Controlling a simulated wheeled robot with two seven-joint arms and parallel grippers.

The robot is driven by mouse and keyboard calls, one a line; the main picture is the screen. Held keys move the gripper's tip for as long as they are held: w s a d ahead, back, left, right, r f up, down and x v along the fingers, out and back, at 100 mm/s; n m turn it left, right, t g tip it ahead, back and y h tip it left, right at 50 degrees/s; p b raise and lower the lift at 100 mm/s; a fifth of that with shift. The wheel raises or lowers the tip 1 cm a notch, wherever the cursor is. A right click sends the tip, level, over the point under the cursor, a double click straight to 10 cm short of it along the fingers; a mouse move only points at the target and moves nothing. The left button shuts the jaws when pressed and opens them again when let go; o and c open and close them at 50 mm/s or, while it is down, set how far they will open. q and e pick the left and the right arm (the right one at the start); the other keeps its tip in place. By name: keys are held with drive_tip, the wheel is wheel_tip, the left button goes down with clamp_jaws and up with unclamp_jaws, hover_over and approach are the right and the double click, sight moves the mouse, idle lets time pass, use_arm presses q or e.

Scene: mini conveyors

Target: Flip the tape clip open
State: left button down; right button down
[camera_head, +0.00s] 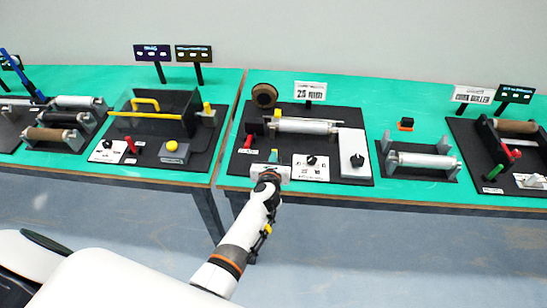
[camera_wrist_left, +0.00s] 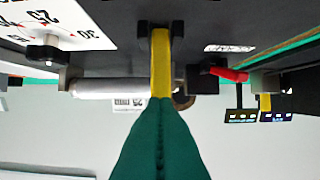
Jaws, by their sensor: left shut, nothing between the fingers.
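My left gripper (camera_head: 272,157) is at the front edge of the middle black panel (camera_head: 345,115). In the left wrist view its green fingers (camera_wrist_left: 160,105) are pressed together and empty. A yellow strip (camera_wrist_left: 160,62) shows just beyond their tips, running to a dark bracket; I cannot tell whether they touch. A red lever (camera_head: 248,141) stands by a black block (camera_head: 253,127) left of the roller; it shows in the left wrist view as a red lever (camera_wrist_left: 232,74) beside the block. I cannot tell which part is the tape clip. My right gripper is out of view.
A white roller (camera_head: 302,125) crosses the panel behind the gripper. A dial plate (camera_head: 311,172) and a white box (camera_head: 354,166) stand to its right. A brown tape roll (camera_head: 264,95) is at the back. Another roller stand (camera_head: 420,163) is further right. Green table shows between panels.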

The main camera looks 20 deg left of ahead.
use_arm(q)
drive_tip(key=shift+s+r, duration=0.1)
drive_tip(key=shift+r, duration=0.05)
drive_tip(key=shift+s+d+r, duration=0.1)
drive_tip(key=shift+s+d, duration=0.05)
drive_tip(key=shift+s, duration=0.2)
drive_tip(key=p+v, duration=0.1)
drive_tip(key=v, duration=1)
